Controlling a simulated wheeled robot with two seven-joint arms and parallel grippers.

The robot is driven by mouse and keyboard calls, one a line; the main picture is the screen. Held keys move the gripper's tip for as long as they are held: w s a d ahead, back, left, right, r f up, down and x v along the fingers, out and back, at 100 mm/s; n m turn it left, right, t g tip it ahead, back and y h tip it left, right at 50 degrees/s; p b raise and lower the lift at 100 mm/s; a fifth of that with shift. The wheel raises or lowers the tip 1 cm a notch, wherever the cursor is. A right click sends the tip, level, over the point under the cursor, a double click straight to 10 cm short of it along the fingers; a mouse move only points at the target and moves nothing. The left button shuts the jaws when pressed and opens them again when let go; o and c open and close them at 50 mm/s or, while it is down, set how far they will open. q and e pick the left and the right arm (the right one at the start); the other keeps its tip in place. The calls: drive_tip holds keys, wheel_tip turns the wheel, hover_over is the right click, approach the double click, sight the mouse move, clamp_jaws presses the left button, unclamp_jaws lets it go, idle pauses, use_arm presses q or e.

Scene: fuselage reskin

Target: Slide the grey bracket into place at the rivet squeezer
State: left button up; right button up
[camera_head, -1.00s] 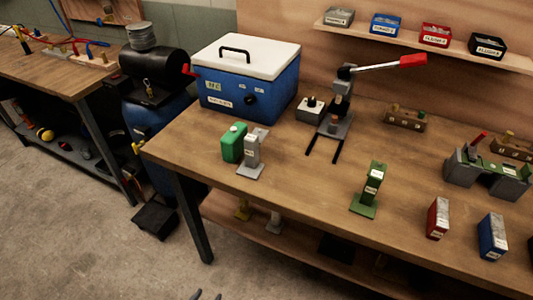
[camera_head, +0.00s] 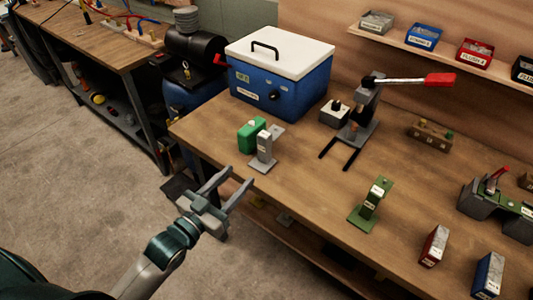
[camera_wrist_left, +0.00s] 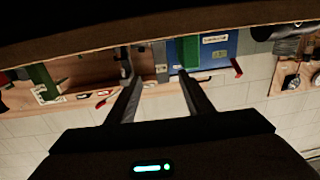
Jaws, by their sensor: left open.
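The grey bracket (camera_head: 264,148) stands upright on its flat foot near the bench's front edge, beside a green canister. The rivet squeezer (camera_head: 365,112) stands farther back and to the right, with a long red-handled lever and two dark rails (camera_head: 341,147) reaching toward the front. My left gripper (camera_head: 241,175) is open and empty, in front of the bench edge, a short way left of and nearer than the grey bracket. Its two spread fingers also show in the left wrist view (camera_wrist_left: 160,82), with nothing between them. My right gripper is not in view.
A green canister (camera_head: 251,134) is close behind the grey bracket. A blue cooler (camera_head: 275,87) with a white lid stands behind. A green bracket (camera_head: 371,204) stands right of it along the front. Red (camera_head: 433,246) and blue (camera_head: 487,274) blocks are farther right.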

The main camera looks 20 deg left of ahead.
sight(262, 152)
use_arm(q)
drive_tip(key=shift+w, duration=0.1)
drive_tip(key=p+x, duration=0.3)
drive_tip(key=x, duration=0.8)
drive_tip(key=shift+w+d+p, duration=0.1)
drive_tip(key=shift+w+p, duration=0.15)
drive_tip(key=shift+p, duration=0.15)
drive_tip(key=shift+w+d+f, duration=0.1)
drive_tip(key=shift+w, duration=0.2)
drive_tip(key=shift+w+d+p, duration=0.1)
drive_tip(key=shift+w+p, duration=0.25)
drive_tip(key=shift+w, duration=0.1)
drive_tip(key=p+x, duration=0.1)
drive_tip(key=x, duration=0.2)
drive_tip(key=shift+w+f+p, duration=0.15)
drive_tip(key=shift+w+p, duration=0.15)
drive_tip(key=shift+p, duration=0.05)
drive_tip(key=shift+w+d+f, duration=0.1)
drive_tip(key=shift+w+f, duration=0.05)
drive_tip(key=shift+w, duration=0.15)
